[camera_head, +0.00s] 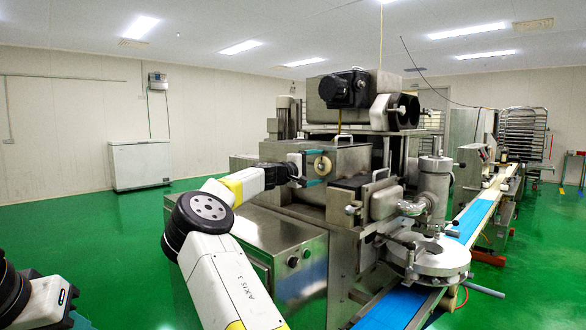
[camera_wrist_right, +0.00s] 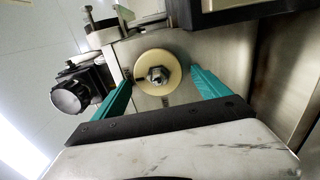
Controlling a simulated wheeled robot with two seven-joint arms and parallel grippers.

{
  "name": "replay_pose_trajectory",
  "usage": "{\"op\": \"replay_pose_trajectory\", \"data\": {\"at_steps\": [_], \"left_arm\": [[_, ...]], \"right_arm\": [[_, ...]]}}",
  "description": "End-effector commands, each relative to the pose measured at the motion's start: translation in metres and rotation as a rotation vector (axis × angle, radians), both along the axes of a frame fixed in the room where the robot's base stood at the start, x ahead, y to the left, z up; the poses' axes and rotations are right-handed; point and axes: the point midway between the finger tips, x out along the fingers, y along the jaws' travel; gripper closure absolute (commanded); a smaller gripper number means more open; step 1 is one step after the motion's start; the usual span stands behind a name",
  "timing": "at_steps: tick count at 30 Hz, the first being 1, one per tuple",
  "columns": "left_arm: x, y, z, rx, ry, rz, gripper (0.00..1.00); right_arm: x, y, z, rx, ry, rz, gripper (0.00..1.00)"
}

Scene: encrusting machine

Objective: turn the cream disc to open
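The cream disc (camera_wrist_right: 145,80) has a metal nut at its centre and is mounted on the side of the steel machine. It also shows in the head view (camera_head: 323,170). My right gripper (camera_wrist_right: 162,77) is open, with one teal finger to the left of the disc and the other to the right in the wrist view. A gap shows between each finger and the disc's rim, so neither appears to touch it. In the head view my right gripper (camera_head: 313,168) is at the machine's side, by the disc. My left gripper is not in view.
The encrusting machine (camera_head: 290,225) fills the middle, with a black motor (camera_head: 345,90) on top. A blue conveyor belt (camera_head: 395,308) runs along its right. A black knob (camera_wrist_right: 72,97) is left of the disc. Green floor (camera_head: 80,225) is clear at the left.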

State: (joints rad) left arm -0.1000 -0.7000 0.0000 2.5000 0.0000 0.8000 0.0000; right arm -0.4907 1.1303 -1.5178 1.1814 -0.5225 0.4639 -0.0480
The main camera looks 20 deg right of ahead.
Motion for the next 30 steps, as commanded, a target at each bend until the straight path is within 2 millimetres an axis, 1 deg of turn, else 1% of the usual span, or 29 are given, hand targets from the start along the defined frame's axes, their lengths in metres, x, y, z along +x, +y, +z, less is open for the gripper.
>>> {"op": "replay_pose_trajectory", "data": {"at_steps": [8, 11, 15, 21, 25, 30], "left_arm": [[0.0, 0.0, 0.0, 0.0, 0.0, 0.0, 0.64], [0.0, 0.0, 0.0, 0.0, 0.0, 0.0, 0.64], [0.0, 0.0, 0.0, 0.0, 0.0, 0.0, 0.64], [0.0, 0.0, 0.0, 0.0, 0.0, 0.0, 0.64], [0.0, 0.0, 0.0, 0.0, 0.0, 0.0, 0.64], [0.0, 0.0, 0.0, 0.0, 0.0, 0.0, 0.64]], "right_arm": [[-0.001, 0.002, 0.001, 0.0, -0.001, -0.001, 0.15], [-0.005, 0.013, 0.001, -0.001, -0.001, 0.001, 0.15], [-0.014, 0.037, 0.0, 0.0, -0.001, 0.002, 0.15], [-0.026, 0.063, 0.0, 0.0, -0.001, 0.0, 0.15], [-0.029, 0.071, 0.0, 0.0, -0.001, -0.001, 0.15], [-0.03, 0.072, 0.0, 0.0, -0.001, -0.001, 0.15]]}}
